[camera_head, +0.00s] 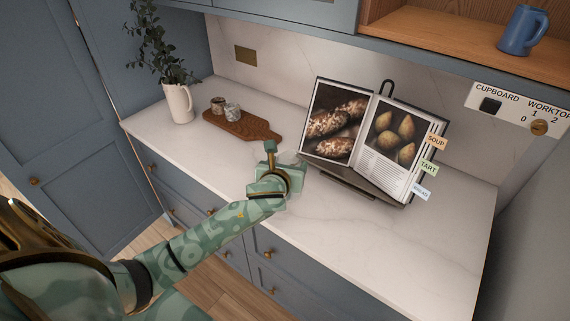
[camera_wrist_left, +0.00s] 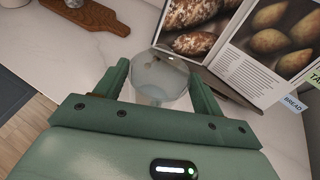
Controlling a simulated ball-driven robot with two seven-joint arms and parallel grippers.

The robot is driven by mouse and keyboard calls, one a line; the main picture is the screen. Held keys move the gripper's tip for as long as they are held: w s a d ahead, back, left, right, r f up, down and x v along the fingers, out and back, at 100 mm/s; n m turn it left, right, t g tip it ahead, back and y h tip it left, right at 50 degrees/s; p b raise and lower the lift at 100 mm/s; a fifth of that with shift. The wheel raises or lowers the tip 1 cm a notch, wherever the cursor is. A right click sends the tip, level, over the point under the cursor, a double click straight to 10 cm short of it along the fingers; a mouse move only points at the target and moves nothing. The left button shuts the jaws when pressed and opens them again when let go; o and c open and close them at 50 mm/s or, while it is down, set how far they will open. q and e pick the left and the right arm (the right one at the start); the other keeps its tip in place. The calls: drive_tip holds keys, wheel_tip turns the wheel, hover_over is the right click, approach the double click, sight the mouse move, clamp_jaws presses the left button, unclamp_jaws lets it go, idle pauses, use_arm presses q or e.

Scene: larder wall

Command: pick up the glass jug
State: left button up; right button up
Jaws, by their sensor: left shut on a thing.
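The clear glass jug (camera_wrist_left: 160,80) shows in the left wrist view between my gripper's two green fingers, near the middle of the picture. My left gripper (camera_wrist_left: 160,84) is shut on it, with one finger on each side. In the head view my left gripper (camera_head: 277,170) is above the white worktop, in front of the cookbook. There the jug is mostly hidden by the gripper and only a faint clear edge shows. I cannot tell whether its base touches the worktop. My right gripper is not in view.
An open cookbook (camera_head: 348,122) on a dark stand is just behind the gripper. A wooden board (camera_head: 240,125) with two small jars and a white vase (camera_head: 178,104) with leafy stems stand left. A blue mug (camera_head: 518,32) is on the shelf. The front right worktop (camera_head: 430,240) is clear.

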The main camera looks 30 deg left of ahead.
use_arm(q)
drive_tip(key=s+d+r+m+h+b, duration=0.2)
drive_tip(key=s+d+m+h+b, duration=0.1)
drive_tip(key=s+d+b, duration=0.6)
drive_tip(key=shift+d+r+m+t+h+b, duration=0.3)
drive_tip(key=shift+d+h+b, duration=0.3)
drive_tip(key=shift+d, duration=0.15)
idle(0.5)
idle(0.5)
drive_tip(key=shift+d, duration=0.1)
